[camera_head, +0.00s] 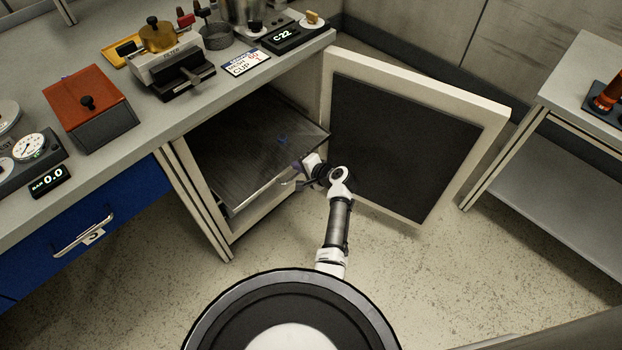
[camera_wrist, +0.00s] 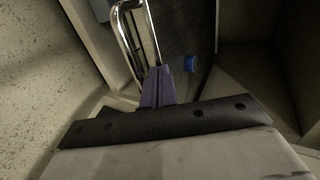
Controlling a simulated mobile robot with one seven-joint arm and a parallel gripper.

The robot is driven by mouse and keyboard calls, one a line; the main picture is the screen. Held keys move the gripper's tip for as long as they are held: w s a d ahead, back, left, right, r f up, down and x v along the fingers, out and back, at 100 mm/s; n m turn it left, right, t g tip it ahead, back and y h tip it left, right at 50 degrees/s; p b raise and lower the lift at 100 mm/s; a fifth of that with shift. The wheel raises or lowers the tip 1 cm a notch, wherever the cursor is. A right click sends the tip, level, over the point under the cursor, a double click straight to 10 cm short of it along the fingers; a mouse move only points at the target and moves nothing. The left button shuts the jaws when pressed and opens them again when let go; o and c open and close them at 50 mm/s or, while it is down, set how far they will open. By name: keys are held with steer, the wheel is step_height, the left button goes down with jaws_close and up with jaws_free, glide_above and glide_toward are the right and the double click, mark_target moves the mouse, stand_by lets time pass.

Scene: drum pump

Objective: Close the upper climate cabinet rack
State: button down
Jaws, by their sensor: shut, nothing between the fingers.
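The upper climate cabinet rack (camera_head: 255,150) is a dark, ribbed shelf inside the open cabinet under the bench. Its front edge lies near the cabinet opening, and it carries a small blue item (camera_head: 283,140). My gripper (camera_head: 291,178) is at the right part of the rack's front edge. In the wrist view the purple fingers (camera_wrist: 157,88) are shut together, with nothing seen between them, close to the rack's metal front rail (camera_wrist: 150,35). I cannot tell whether they touch it. The blue item also shows in the wrist view (camera_wrist: 190,64).
The cabinet door (camera_head: 405,145) stands wide open to the right of my arm. The bench top (camera_head: 215,100) with several instruments lies above and left. A blue drawer (camera_head: 100,225) is at the left, and a side table (camera_head: 560,160) at the right. Speckled floor is clear in front.

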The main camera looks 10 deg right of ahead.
mark_target(261, 140)
steer(key=w+a+b, duration=0.2)
steer(key=w+a, duration=0.1)
steer(key=w, duration=0.1)
steer(key=w+a+b, duration=0.3)
steer(key=w+a, duration=0.1)
steer(key=w, duration=0.1)
steer(key=w+a+b, duration=0.3)
steer(key=w, duration=0.2)
steer(key=shift+w+a+f, duration=0.1)
steer(key=shift+a+f, duration=0.05)
steer(key=shift+w+a+b, duration=0.35)
steer(key=shift+w+b, duration=0.15)
steer(key=shift+b, duration=0.05)
steer(key=shift+w+a+r, duration=0.1)
steer(key=shift+w+r, duration=0.05)
steer(key=shift+r, duration=0.15)
steer(key=shift+r, duration=0.1)
steer(key=shift+r, duration=0.1)
